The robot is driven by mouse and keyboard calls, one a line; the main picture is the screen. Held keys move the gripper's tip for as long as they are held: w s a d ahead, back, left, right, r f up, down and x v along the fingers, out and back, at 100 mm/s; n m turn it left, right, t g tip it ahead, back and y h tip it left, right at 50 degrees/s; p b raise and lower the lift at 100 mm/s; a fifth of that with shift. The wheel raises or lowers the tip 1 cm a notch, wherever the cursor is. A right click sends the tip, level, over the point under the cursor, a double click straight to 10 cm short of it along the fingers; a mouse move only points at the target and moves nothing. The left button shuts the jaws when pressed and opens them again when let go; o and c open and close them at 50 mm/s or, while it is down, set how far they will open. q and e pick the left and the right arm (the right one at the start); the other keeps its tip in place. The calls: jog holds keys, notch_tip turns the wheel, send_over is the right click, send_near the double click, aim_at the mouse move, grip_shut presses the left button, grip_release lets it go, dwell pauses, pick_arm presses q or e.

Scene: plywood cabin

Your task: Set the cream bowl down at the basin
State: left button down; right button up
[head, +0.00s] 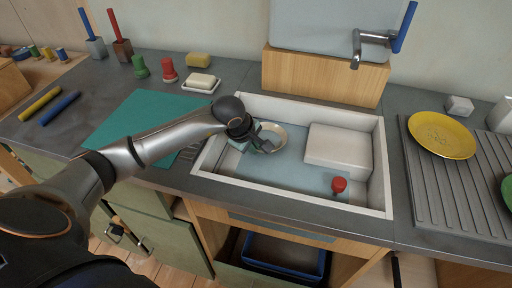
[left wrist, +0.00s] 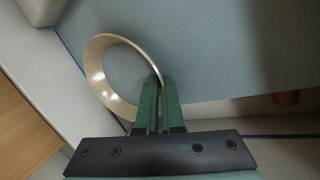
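The cream bowl (head: 280,132) is inside the white-rimmed basin (head: 285,173), towards its back left part. My left gripper (head: 264,144) reaches into the basin from the left and is at the bowl's near side. In the left wrist view the green fingers (left wrist: 158,88) are closed on the rim of the bowl (left wrist: 96,72), with the rim pinched between them. The bowl looks tilted to the fingers there. I cannot tell whether it touches the basin floor. My right gripper is not in view.
A white block (head: 338,148) fills the basin's back right, and a red-topped object (head: 339,184) stands near its front right. A tap (head: 358,45) is behind. A teal mat (head: 125,125) lies left, a yellow plate (head: 441,135) right. The basin's front middle is clear.

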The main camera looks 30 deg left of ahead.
pick_arm(q)
jog(key=shift+r, duration=0.1)
jog(key=c, duration=1.1)
grip_release()
jog(key=shift+c, duration=0.2)
jog(key=shift+o, duration=0.8)
jog(key=v, duration=1.2)
jog(key=shift+r+p, duration=0.2)
jog(key=shift+p, duration=0.2)
jog(key=shift+s, duration=0.1)
